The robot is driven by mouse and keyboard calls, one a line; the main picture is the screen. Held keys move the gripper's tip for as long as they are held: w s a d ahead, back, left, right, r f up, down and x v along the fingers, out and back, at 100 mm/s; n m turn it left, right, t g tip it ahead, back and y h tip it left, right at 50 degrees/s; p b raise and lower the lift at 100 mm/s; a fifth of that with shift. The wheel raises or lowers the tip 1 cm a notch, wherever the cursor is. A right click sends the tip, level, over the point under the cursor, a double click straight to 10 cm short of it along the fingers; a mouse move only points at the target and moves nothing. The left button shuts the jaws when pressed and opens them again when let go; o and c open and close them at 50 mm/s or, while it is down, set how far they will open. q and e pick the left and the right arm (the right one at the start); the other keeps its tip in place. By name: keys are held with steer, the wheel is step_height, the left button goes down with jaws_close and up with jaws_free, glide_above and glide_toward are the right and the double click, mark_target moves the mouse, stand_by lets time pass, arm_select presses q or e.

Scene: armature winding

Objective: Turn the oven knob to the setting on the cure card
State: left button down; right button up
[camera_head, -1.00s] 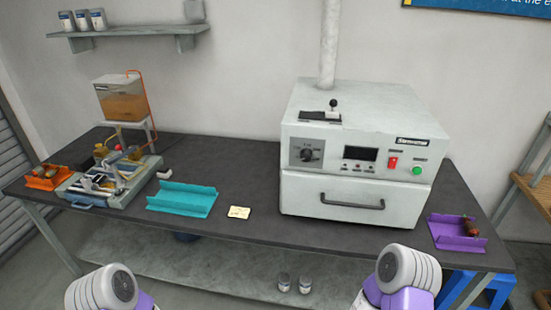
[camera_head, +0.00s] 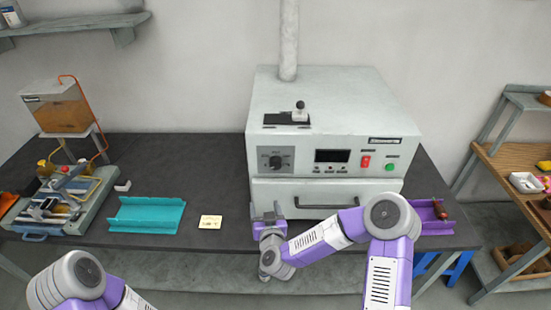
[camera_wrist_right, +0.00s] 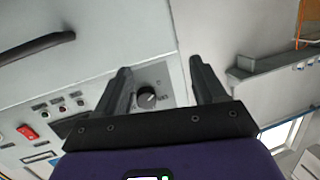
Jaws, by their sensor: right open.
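The white oven (camera_head: 330,120) stands on the dark bench, its drawer front and handle closed. Its dark round knob (camera_head: 275,162) is on the left of the control panel; the pointer setting is too small to read. The cure card (camera_head: 210,222), a small pale card, lies on the bench left of the oven; its writing is not legible. My right gripper (camera_head: 268,212) is in front of the oven's lower left, below the knob and apart from it. In the right wrist view the knob (camera_wrist_right: 147,97) shows between the open, empty fingers (camera_wrist_right: 160,85). My left gripper is out of view.
A teal tray (camera_head: 147,216) lies left of the card, and a winding machine (camera_head: 60,200) stands further left. A purple tray (camera_head: 428,222) with a reddish part is right of the oven. The oven handle (camera_head: 325,205) sticks out near my right arm. A wooden shelf (camera_head: 515,165) stands at right.

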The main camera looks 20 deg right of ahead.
mark_target(276, 166)
steer(key=w+d+r+m+t+h, duration=0.1)
steer(key=d+r+h, duration=0.3)
steer(key=r, duration=0.4)
steer(key=p+x, duration=0.1)
steer(key=x, duration=0.3)
steer(key=p+x, duration=0.1)
steer(key=x, duration=0.2)
steer(key=shift+w+r, duration=0.2)
steer(key=shift+w, duration=0.2)
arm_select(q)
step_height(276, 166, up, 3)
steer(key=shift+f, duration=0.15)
